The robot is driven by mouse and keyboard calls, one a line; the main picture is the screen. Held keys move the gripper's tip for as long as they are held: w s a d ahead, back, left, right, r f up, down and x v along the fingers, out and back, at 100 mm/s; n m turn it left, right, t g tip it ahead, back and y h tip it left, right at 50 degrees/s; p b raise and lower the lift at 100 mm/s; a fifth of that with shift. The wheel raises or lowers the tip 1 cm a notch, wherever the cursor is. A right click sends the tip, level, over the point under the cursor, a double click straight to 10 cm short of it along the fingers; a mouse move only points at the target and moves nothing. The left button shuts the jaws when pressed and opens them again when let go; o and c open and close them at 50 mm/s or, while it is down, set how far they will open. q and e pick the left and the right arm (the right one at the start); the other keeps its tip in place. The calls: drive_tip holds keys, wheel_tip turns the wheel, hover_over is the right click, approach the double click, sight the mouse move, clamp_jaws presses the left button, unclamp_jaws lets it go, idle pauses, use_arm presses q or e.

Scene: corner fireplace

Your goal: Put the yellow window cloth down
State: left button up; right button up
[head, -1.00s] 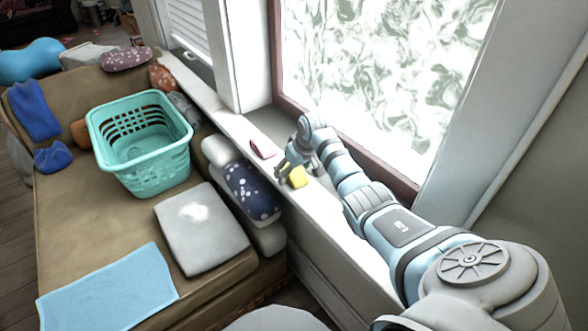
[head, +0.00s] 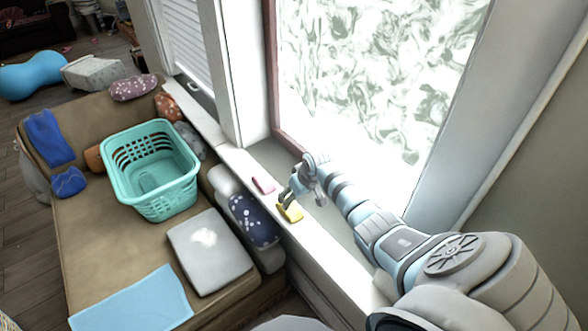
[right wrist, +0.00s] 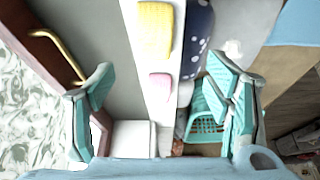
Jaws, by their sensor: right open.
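The yellow window cloth (head: 290,212) lies on the white window sill, near the sill's room-side edge. It also shows flat on the sill at the top of the right wrist view (right wrist: 155,30). My right gripper (head: 302,195) is just over the sill beside the cloth, and its near finger overlaps the cloth in the head view. In the right wrist view its two fingers (right wrist: 160,80) are wide apart with nothing between them touching either one. My left gripper is in neither current view.
A pink cloth (head: 264,185) lies farther along the sill (head: 318,245). The window pane (head: 375,75) rises close beside my right arm. Below the sill is a brown couch (head: 120,235) with a teal basket (head: 165,205), a grey cushion (head: 210,268) and a dark spotted pillow (head: 254,222).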

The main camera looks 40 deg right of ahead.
drive_tip(key=shift+p+v, duration=0.65)
drive_tip(key=shift+v, duration=0.25)
